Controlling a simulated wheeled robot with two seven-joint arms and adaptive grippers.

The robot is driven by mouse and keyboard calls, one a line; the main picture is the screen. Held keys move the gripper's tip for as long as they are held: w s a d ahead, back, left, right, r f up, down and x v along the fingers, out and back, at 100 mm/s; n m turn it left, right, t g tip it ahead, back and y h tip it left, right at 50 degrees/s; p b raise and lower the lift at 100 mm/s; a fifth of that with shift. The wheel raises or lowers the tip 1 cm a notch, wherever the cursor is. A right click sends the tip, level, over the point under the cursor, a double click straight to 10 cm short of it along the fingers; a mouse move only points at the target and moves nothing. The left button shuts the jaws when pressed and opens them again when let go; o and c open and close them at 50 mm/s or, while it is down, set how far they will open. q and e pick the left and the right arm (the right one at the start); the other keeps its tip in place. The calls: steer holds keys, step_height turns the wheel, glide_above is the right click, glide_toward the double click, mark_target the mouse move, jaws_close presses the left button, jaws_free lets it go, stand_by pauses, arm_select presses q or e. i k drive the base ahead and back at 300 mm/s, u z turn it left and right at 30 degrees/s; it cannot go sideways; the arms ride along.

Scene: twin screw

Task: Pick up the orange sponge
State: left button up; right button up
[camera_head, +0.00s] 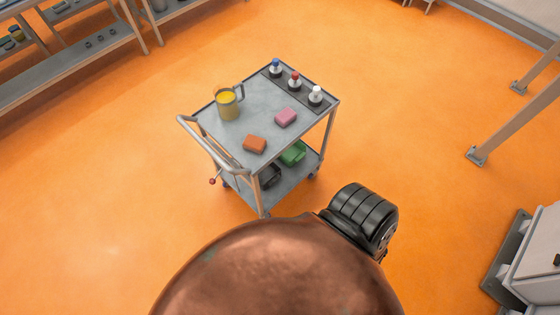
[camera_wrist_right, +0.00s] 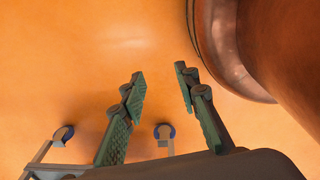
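The orange sponge (camera_head: 255,144) lies on the top shelf of a grey metal cart (camera_head: 240,131), near its front left edge by the push handle. A pink sponge (camera_head: 286,116) lies on the same shelf, farther back and to the right. My right gripper (camera_wrist_right: 160,85) shows in the right wrist view with its two green-padded fingers apart and nothing between them. My left gripper is in neither view.
A green item (camera_head: 293,153) sits on the lower shelf. Open floor surrounds the cart.

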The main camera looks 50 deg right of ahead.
mark_target(257, 145)
steer(key=k, duration=0.45)
steer(key=z, duration=1.85)
steer(key=i, duration=0.25)
